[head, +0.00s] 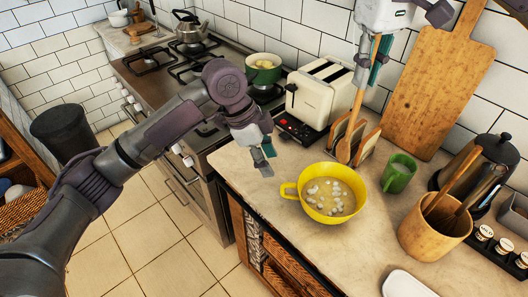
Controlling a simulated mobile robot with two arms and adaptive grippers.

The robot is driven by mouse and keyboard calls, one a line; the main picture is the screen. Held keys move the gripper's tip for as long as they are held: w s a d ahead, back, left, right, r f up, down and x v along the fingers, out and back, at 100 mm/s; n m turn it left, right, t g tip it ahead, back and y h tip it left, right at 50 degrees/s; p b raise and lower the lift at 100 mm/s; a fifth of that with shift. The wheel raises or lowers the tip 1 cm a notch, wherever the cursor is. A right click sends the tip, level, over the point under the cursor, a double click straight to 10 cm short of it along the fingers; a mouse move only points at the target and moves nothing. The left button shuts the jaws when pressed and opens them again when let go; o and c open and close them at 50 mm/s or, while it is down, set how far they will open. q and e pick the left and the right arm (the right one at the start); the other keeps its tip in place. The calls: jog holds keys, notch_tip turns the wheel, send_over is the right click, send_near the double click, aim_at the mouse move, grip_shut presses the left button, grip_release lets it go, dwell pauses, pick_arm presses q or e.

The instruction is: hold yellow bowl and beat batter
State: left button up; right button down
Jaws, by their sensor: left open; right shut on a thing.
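The yellow bowl (331,220) stands upright on the counter, with its handle (288,190) pointing left. Pale batter (325,202) with several white lumps lies in it. My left gripper (265,157) is open and empty, up and to the left of the bowl's handle and apart from it. My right gripper (369,68) is shut on a wooden spoon (356,112). The spoon hangs head down, just behind the bowl's far rim in the picture, in front of the toast rack. Its head shows outside the batter.
A toaster (322,92) and toast rack (366,143) stand behind the bowl. A green mug (398,174), a utensil crock (434,236) and a black kettle-like pot (490,158) are to the right. The stove (170,82) is at left. Bare counter (345,255) lies in front.

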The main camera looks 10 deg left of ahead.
aim_at(283, 184)
pick_arm(q)
jog(key=x, duration=1)
jog(key=shift+w+d+f, duration=0.1)
jog(key=shift+d+f, duration=0.1)
jog(key=shift+f, duration=0.05)
grip_shut()
jog(key=c, duration=0.7)
grip_release()
grip_shut()
